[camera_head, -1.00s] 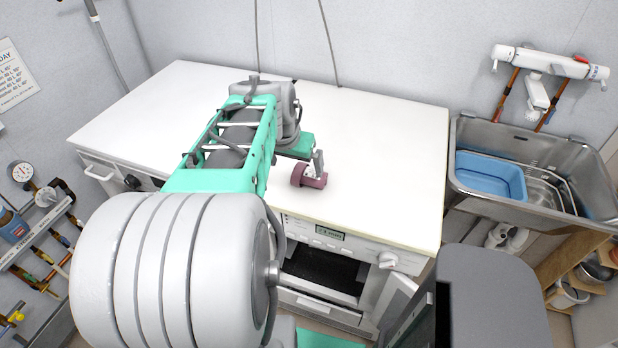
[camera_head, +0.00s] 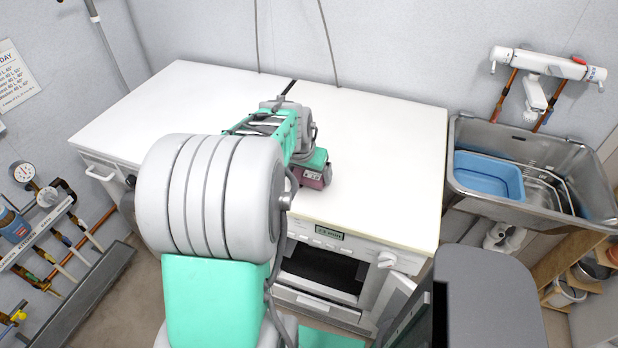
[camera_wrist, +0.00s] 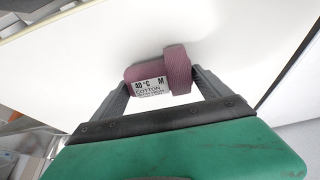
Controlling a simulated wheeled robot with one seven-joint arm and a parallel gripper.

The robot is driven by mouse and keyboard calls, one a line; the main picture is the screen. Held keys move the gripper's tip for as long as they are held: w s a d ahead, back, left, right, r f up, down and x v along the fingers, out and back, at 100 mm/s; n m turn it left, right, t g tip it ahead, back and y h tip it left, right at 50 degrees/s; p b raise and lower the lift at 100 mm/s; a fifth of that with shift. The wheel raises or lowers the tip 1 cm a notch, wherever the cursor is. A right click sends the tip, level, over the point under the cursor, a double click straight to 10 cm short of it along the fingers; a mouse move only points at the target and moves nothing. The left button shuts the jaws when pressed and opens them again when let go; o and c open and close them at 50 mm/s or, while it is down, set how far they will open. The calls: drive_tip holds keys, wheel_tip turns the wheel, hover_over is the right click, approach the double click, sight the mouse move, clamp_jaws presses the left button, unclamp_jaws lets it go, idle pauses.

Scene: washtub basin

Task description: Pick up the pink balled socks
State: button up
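The pink balled socks (camera_head: 315,180) are a dusky pink roll with a white label, over the front part of the white worktop. I cannot tell whether the socks touch the worktop.
The white worktop (camera_head: 390,150) is clear on both sides of my arm. Below its front edge is a machine with a small display (camera_head: 329,233) and an open dark front. A steel basin (camera_head: 465,190) with a blue tub (camera_head: 490,172) stands to the right, under a wall tap (camera_head: 548,64).

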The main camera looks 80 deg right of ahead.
drive_tip(key=c, duration=1)
drive_tip(key=shift+o, duration=0.2)
drive_tip(key=shift+r, duration=0.15)
